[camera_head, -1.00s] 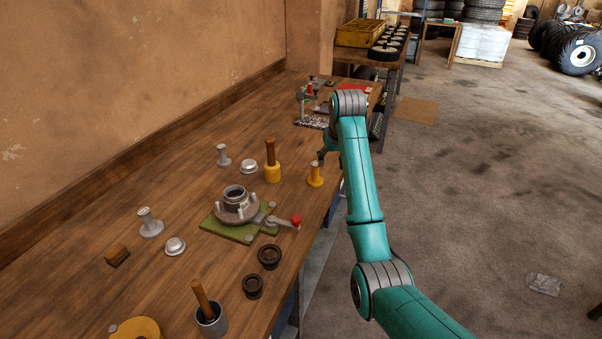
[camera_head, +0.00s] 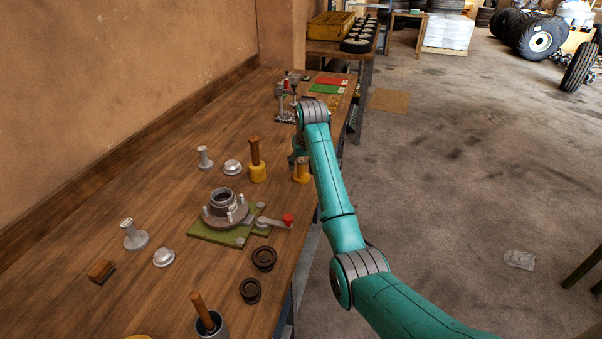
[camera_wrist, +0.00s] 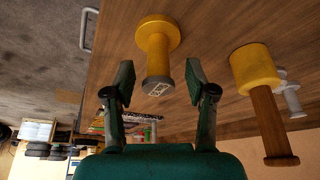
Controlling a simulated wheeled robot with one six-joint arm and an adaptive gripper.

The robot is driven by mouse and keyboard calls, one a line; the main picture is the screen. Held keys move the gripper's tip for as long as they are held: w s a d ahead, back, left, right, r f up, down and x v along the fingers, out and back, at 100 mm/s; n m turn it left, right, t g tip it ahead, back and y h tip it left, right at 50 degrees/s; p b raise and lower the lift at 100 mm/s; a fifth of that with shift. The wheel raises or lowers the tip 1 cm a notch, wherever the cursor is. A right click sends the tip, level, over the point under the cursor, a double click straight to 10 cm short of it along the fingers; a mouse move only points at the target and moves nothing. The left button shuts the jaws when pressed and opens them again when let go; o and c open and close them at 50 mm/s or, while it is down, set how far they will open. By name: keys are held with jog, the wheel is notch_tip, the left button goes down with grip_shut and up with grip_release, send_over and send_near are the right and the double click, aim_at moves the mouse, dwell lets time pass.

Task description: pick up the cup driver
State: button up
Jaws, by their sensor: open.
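The cup driver, which I take to be the yellow flanged piece (camera_head: 301,172), stands upright near the table's right edge in the head view. In the wrist view the yellow driver (camera_wrist: 157,52) has a wide round flange, a narrower shaft and a grey end with a pale mark. My gripper (camera_wrist: 160,78) is open, with one finger on each side of the driver's shaft and visible gaps between. In the head view my gripper (camera_head: 299,155) is at the driver's upper part, partly hidden by my arm.
A yellow-headed tool with a wooden handle (camera_head: 256,165) stands close to the left of the driver. It also shows in the wrist view (camera_wrist: 257,75). A hub on a green plate (camera_head: 225,210) sits nearer. Grey flanged pieces (camera_head: 205,158) and dark rings (camera_head: 263,258) are around it.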

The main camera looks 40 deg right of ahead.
jog(key=shift+x, duration=1.7)
jog(key=shift+d, duration=0.1)
grip_shut()
jog(key=shift+r, duration=0.1)
